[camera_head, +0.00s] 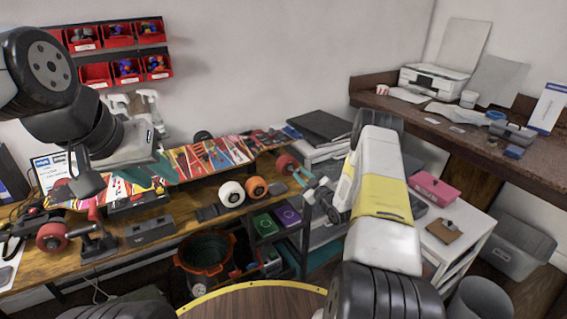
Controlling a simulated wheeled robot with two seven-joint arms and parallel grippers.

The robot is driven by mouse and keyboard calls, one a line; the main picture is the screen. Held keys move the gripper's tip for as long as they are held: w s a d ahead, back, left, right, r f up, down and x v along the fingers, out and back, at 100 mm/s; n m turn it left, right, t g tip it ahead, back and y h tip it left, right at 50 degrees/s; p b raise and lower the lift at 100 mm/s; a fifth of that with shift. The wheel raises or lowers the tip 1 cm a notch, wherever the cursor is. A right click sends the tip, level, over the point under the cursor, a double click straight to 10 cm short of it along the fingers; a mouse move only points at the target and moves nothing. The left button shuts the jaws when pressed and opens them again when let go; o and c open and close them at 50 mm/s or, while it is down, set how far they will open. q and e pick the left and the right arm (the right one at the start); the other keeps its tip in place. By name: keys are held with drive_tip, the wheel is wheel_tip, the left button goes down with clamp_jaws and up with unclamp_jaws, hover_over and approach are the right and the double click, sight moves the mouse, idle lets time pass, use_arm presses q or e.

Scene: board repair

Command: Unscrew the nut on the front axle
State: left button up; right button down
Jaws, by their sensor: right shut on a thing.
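A skateboard with a colourful striped deck (200,160) lies across the workbench. A red wheel (287,164) shows at its right end; the axle nut is too small to make out. My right gripper (308,192) is shut on a teal tool (302,176), whose tip is close to that red wheel. I cannot tell whether the tip touches the nut. My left gripper (86,181) is at the left end of the deck, with its fingers partly hidden; whether it grips the board is unclear.
A white wheel (232,194) and an orange wheel (256,188) sit at the bench front. Another red wheel (53,237) is at the left, near a grey block (150,232). A red-rimmed bucket (204,255) stands below. A white cart with a pink box (434,188) is at right.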

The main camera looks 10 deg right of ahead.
drive_tip(key=s+d+r, duration=0.1)
drive_tip(key=s+r, duration=0.3)
drive_tip(key=r, duration=0.1)
drive_tip(key=shift+s+d+r, duration=0.2)
drive_tip(key=shift+d, duration=0.05)
idle(0.3)
drive_tip(key=shift+r, duration=0.1)
